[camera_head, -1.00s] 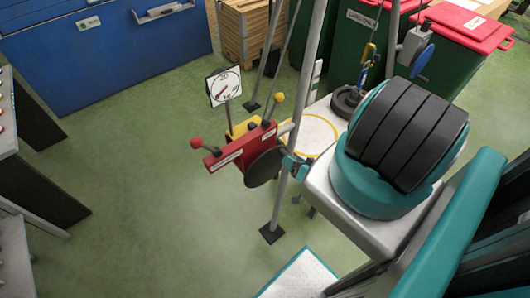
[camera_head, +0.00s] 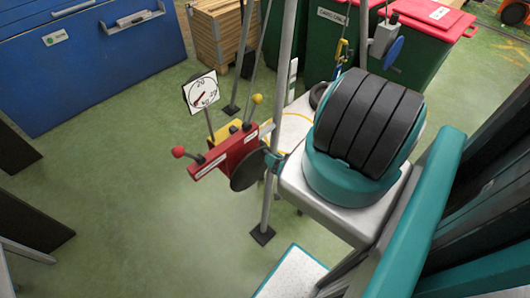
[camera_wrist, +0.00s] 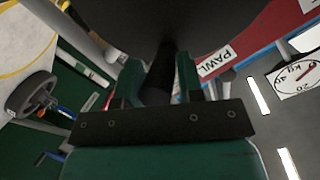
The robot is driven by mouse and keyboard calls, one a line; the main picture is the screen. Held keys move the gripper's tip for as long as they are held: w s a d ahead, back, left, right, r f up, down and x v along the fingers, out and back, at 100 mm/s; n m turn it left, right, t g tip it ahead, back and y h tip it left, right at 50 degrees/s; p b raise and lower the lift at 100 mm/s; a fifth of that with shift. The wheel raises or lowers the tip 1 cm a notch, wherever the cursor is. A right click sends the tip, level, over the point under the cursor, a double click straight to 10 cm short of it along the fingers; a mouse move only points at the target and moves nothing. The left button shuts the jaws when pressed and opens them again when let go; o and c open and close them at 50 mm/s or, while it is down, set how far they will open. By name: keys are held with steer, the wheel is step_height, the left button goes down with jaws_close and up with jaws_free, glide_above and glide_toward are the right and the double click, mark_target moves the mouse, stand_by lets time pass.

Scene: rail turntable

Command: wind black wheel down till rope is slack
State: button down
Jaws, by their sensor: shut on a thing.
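The black wheel (camera_head: 247,171) is a dark disc on the right side of a red winch box (camera_head: 224,155). It fills the top of the wrist view (camera_wrist: 130,22). My gripper (camera_head: 268,160) is at the wheel's right edge. In the wrist view its teal fingers (camera_wrist: 160,82) are shut on the wheel's black handle (camera_wrist: 159,78). A dark round weight (camera_wrist: 30,95) with a hook above it shows at the left of the wrist view. In the head view my arm hides most of the weight (camera_head: 318,95). I cannot tell whether the rope is taut.
A kg dial (camera_head: 201,92) stands behind the winch box. Levers with red (camera_head: 178,152) and yellow (camera_head: 257,99) knobs stick out of the box. A grey post (camera_head: 270,205) stands close to my gripper.

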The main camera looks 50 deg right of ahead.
steer(key=shift+a+r+n+p, duration=0.25)
steer(key=shift+a+n+p, duration=0.1)
steer(key=shift+p, duration=1.35)
steer(key=c, duration=0.7)
jaws_free()
steer(key=shift+h, duration=0.3)
